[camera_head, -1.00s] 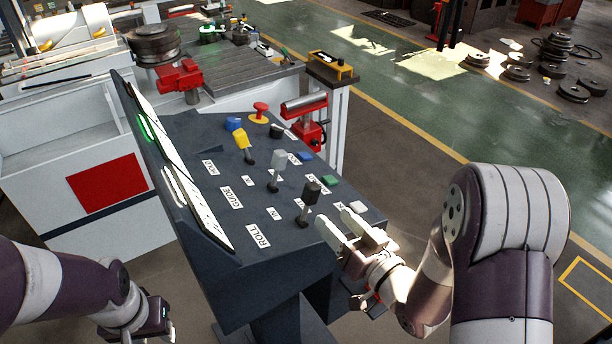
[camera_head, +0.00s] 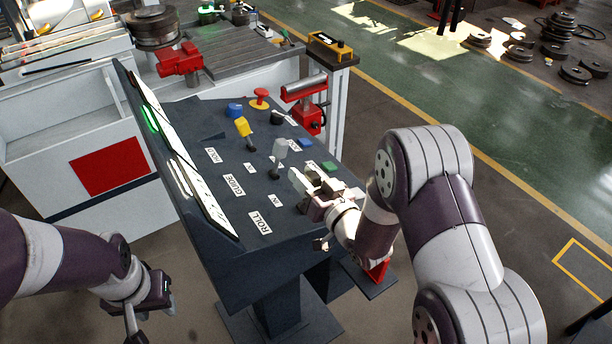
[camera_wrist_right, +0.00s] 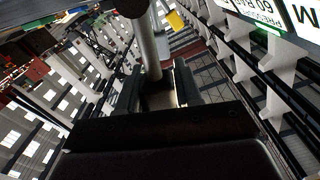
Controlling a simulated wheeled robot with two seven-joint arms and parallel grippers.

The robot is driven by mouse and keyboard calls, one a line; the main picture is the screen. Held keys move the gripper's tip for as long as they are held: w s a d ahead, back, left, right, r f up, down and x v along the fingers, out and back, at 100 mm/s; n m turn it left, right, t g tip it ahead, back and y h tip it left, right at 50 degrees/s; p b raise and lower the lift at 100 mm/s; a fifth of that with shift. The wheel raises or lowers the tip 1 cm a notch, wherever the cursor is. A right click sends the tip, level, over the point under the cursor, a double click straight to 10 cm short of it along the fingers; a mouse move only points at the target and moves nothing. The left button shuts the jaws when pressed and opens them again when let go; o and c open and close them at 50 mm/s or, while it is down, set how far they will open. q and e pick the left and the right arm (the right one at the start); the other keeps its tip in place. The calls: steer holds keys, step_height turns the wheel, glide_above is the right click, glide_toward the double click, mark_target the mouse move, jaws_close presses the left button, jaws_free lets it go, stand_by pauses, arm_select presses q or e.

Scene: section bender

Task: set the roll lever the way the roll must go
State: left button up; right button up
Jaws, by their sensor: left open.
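The control panel (camera_head: 217,215) stands in the middle of the head view, with ROLL (camera_head: 259,222) and GUIDE (camera_head: 234,185) labels. My right gripper (camera_head: 306,175) is over the ROLL row, where its fingers and hand hide the black-knobbed roll lever. In the right wrist view its two fingers (camera_wrist_right: 157,88) stand apart, with a pale shaft (camera_wrist_right: 150,45) in line with the gap; contact cannot be told. The grey-knobbed lever (camera_head: 280,148) stands just beyond the gripper, and the yellow-knobbed lever (camera_head: 242,127) farther back. My left gripper (camera_head: 152,300) is open and empty, low at left, away from the panel.
A red mushroom button (camera_head: 260,97), a blue knob (camera_head: 234,110) and a green button (camera_head: 329,166) sit on the panel. A red clamp-like fixture (camera_head: 306,108) stands behind its right side.

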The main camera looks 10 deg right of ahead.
jaws_close()
steer(key=shift+f, duration=0.1)
steer(key=shift+w+d+f+m+b, duration=0.2)
steer(key=shift+d+m+b, duration=0.25)
steer(key=shift+m, duration=0.3)
steer(key=shift+w+d+f+m+b, duration=0.1)
steer(key=shift+d+f+m+b, duration=0.25)
steer(key=shift+m, duration=0.4)
steer(key=shift+w+d+f+m+b, duration=0.1)
steer(key=shift+d+f+m+b, duration=0.2)
steer(key=shift+m, duration=0.35)
steer(key=shift+w+d+f+m+b, duration=0.1)
steer(key=shift+d+m+b, duration=0.2)
steer(key=shift+m, duration=0.35)
steer(key=o, duration=0.7)
jaws_free()
steer(key=shift+d, duration=0.1)
steer(key=shift+c, duration=0.2)
